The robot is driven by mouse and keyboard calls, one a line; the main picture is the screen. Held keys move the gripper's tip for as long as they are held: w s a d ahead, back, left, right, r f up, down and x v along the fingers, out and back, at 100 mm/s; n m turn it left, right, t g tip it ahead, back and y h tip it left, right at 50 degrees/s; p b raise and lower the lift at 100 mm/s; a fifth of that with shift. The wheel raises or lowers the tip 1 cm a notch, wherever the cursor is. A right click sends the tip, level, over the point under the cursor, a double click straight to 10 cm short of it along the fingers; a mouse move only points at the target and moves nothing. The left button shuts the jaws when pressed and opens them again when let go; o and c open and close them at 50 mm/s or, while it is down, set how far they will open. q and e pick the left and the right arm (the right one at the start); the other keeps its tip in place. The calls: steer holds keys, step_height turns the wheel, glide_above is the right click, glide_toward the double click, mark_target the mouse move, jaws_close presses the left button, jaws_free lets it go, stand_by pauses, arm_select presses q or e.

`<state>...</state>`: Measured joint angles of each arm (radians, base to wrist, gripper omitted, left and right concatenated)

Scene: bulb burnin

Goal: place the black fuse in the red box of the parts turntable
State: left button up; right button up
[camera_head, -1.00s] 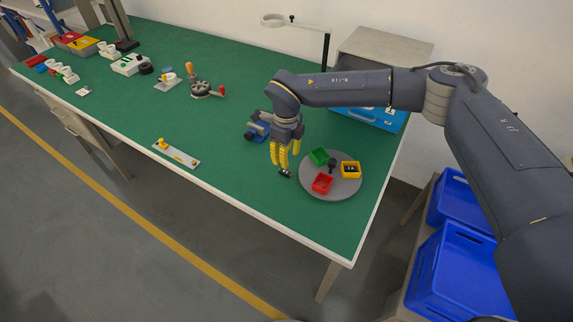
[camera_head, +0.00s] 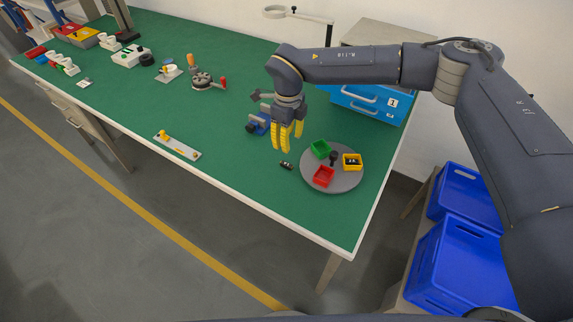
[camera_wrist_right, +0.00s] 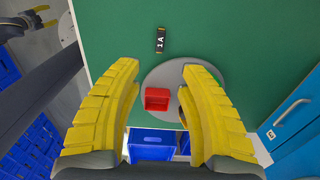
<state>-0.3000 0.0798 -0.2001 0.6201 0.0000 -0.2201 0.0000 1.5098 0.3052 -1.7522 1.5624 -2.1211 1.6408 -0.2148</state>
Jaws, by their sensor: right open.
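The black fuse (camera_head: 286,165) lies on the green mat just left of the grey turntable (camera_head: 346,187). In the right wrist view the fuse (camera_wrist_right: 160,40) shows a "1 A" label. The red box (camera_head: 323,177) sits on the turntable's near-left part and looks empty; it also shows in the right wrist view (camera_wrist_right: 157,99). My right gripper (camera_head: 286,148) is open and empty, above the mat close to the fuse, fingers pointing down. In the right wrist view its yellow fingers (camera_wrist_right: 160,75) are wide apart. My left gripper (camera_wrist_right: 44,16) shows small at the upper left of that view.
The turntable also carries a green box (camera_head: 320,149) and a yellow box (camera_head: 352,161) with dark parts in it. A blue device (camera_head: 258,124) stands behind my right gripper. A blue drawer cabinet (camera_head: 368,103) stands at the back right.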

step_height(320, 180, up, 5)
glide_above(285, 163)
steer(key=w, duration=0.1)
steer(key=f, duration=1.1)
steer(key=s+f, duration=0.1)
steer(key=f, duration=0.5)
steer(key=shift+s+f, duration=0.1)
steer(key=shift+f, duration=0.1)
jaws_close()
